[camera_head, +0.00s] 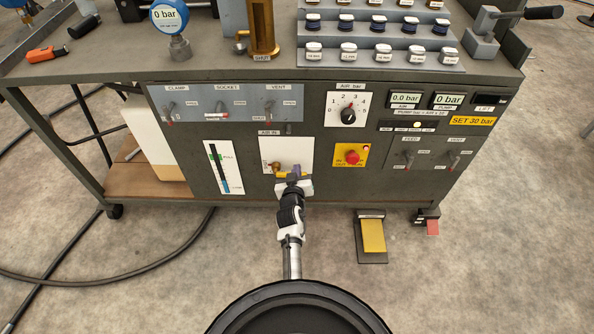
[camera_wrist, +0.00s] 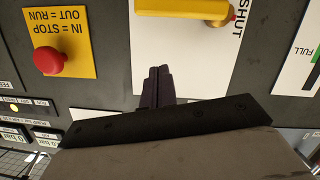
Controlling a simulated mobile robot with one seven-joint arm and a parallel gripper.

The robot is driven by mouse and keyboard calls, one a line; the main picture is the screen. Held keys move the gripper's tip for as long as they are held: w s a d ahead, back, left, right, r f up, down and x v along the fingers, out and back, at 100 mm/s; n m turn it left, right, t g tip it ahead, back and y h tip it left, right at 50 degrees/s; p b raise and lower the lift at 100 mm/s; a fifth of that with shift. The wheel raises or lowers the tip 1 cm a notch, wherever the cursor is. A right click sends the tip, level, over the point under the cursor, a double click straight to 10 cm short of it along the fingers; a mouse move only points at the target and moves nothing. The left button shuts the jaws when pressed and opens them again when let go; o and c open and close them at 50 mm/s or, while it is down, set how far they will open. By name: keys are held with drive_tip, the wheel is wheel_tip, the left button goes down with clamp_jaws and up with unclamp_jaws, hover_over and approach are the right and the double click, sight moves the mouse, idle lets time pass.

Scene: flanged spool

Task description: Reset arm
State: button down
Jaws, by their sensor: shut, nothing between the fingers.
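My gripper (camera_head: 297,170) is at the end of my arm, in front of the white AIR IN panel (camera_head: 298,147) on the bench's front. In the wrist view its dark fingers (camera_wrist: 158,72) are together with nothing between them. They point at the white panel, just beside the yellow valve handle (camera_wrist: 185,8). Whether they touch the handle or panel I cannot tell. In the head view my gripper partly hides the yellow handle (camera_head: 283,175) and the brass fitting (camera_head: 275,167).
A red stop button (camera_head: 352,157) on a yellow plate is right of my gripper. A level gauge (camera_head: 218,167) is to the left. A yellow pedal (camera_head: 373,235) stands on the floor at right. A hose (camera_head: 120,280) loops over the floor at left.

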drive_tip(key=v, duration=0.8)
drive_tip(key=shift+d+f, duration=0.2)
drive_tip(key=shift+d, duration=0.05)
drive_tip(key=shift+r, duration=0.1)
